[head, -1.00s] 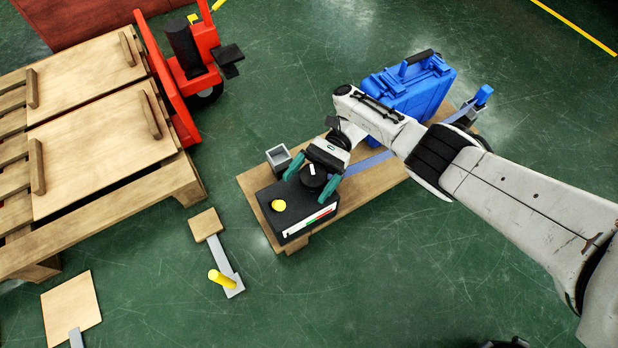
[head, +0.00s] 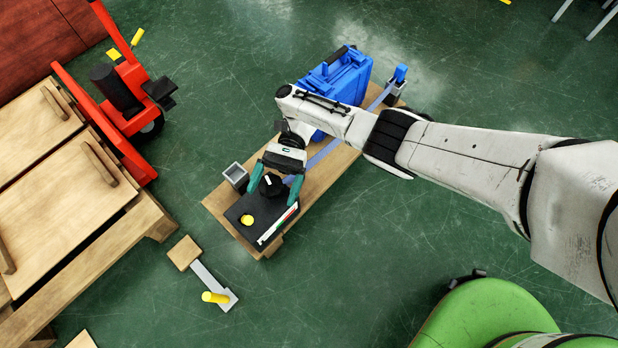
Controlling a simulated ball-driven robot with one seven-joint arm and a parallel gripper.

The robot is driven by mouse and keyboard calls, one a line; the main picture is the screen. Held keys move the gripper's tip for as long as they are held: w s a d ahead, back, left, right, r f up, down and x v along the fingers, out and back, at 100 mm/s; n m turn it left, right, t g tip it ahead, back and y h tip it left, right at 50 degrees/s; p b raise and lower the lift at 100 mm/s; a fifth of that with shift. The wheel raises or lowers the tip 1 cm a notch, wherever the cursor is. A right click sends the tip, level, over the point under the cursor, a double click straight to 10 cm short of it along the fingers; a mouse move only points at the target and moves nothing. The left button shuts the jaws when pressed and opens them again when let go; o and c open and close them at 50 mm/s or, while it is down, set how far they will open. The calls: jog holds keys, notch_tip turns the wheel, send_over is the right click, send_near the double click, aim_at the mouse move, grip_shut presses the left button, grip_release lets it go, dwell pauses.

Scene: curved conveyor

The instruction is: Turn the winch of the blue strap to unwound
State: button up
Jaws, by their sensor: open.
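The winch is a black box (head: 240,213) on a wooden board (head: 222,208), with a round black knob (head: 271,187) that bears a white mark. A yellow button (head: 247,220) and a white, red and green strip (head: 277,224) show on the box. The blue strap (head: 322,153) runs from behind the box along the board, past a blue case (head: 340,78), towards a blue-topped post (head: 401,73). My gripper (head: 273,184) has its teal fingers open, one on each side of the knob. I cannot tell whether they touch it.
A grey square cup (head: 235,174) stands beside the box. A wooden pallet (head: 100,270) and red pallet jack (head: 122,108) are at the left. Green floor is clear right of the board.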

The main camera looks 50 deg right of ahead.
jog(key=s+r+p, duration=0.6)
jog(key=s+p, duration=0.5)
jog(key=p, duration=0.1)
jog(key=shift+r+p, duration=0.2)
jog(key=shift+p, duration=0.15)
